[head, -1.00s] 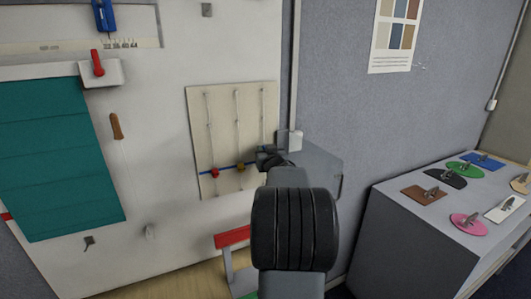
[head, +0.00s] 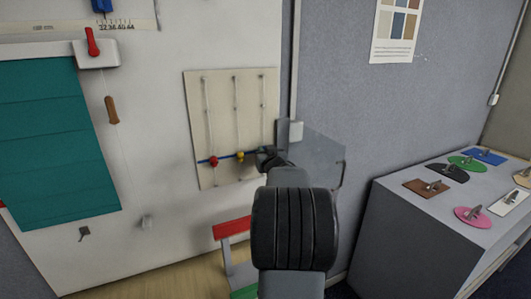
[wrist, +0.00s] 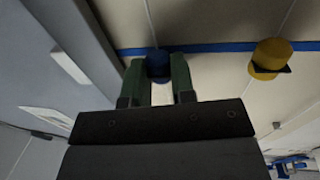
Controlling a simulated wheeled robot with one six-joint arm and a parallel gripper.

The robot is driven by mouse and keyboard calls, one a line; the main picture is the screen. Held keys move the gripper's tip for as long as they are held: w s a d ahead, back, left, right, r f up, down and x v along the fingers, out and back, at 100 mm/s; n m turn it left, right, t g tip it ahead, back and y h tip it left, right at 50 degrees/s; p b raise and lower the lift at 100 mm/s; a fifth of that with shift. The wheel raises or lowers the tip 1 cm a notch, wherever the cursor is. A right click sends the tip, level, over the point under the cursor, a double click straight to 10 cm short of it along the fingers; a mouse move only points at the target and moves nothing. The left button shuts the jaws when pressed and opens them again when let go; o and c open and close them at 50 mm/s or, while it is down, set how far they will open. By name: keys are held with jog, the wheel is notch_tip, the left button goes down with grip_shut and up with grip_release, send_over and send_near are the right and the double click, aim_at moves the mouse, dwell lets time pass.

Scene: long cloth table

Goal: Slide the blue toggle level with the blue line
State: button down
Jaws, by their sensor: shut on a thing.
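My gripper (wrist: 158,84), with green finger pads, is shut on the blue toggle (wrist: 157,64) in the wrist view. In that view the toggle overlaps the blue line (wrist: 205,47) at its upper edge, much as the yellow toggle (wrist: 269,57) beside it does. In the head view, my gripper (head: 268,157) is at the right side of the pale slider board (head: 222,108), at about the height of the blue line (head: 227,158). There it hides the blue toggle. The red toggle (head: 214,161) and the yellow toggle (head: 240,157) sit on the line.
A grey cabinet (head: 400,240) with several coloured plates stands at the right. A small red-topped stand (head: 232,229) is below the board. A teal blind (head: 55,150) and a brown cord handle (head: 111,110) are at the left.

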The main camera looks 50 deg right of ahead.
jog(key=shift+f, duration=0.3)
jog(key=c, duration=0.9)
grip_release()
jog(key=b+v, duration=0.1)
jog(key=v, duration=1.2)
jog(key=shift+s+a, duration=0.2)
jog(key=shift+s, duration=0.1)
